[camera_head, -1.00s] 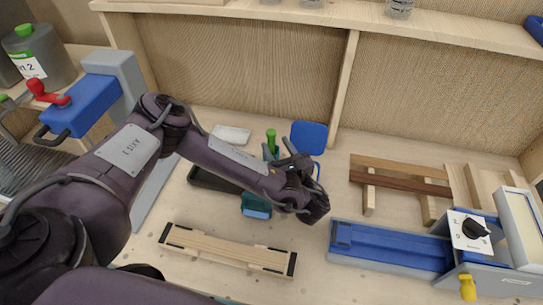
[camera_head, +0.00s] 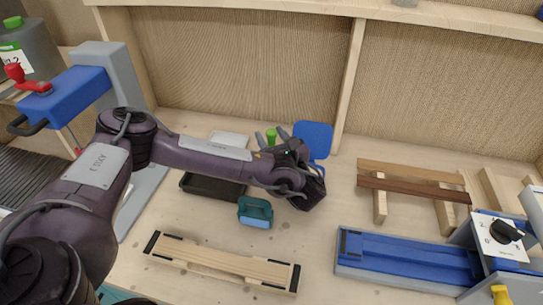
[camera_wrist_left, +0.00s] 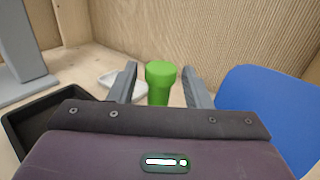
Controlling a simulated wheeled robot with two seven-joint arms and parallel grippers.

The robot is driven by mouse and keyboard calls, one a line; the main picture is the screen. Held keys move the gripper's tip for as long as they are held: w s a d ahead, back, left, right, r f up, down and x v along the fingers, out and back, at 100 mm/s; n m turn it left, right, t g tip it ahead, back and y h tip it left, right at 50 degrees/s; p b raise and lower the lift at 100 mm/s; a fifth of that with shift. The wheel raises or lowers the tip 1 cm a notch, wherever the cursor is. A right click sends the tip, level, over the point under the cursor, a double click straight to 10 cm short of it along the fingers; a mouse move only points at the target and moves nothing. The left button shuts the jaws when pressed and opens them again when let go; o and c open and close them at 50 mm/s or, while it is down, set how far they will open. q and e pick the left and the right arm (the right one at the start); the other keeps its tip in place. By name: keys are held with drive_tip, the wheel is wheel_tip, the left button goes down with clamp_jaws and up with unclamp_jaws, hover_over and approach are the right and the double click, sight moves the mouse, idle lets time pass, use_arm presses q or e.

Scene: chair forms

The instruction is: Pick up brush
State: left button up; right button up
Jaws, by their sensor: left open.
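A green upright cylindrical handle (camera_head: 271,136), which looks like the brush, stands near the back wall. It also shows in the left wrist view (camera_wrist_left: 160,82). My left gripper (camera_head: 269,139) is open, with its two fingers on either side of the green handle. In the left wrist view, gaps show between the handle and both fingers (camera_wrist_left: 159,75). The lower part of the brush is hidden behind my gripper. My right gripper is not in view.
A blue panel (camera_head: 314,139) stands just right of the handle. A black tray (camera_head: 205,187) and a pale dish (camera_wrist_left: 112,82) lie left. A teal block (camera_head: 255,212), a wooden slat piece (camera_head: 222,262) and a blue rail device (camera_head: 400,257) lie in front.

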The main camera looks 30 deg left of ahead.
use_arm(q)
drive_tip(key=shift+c, duration=0.4)
clamp_jaws()
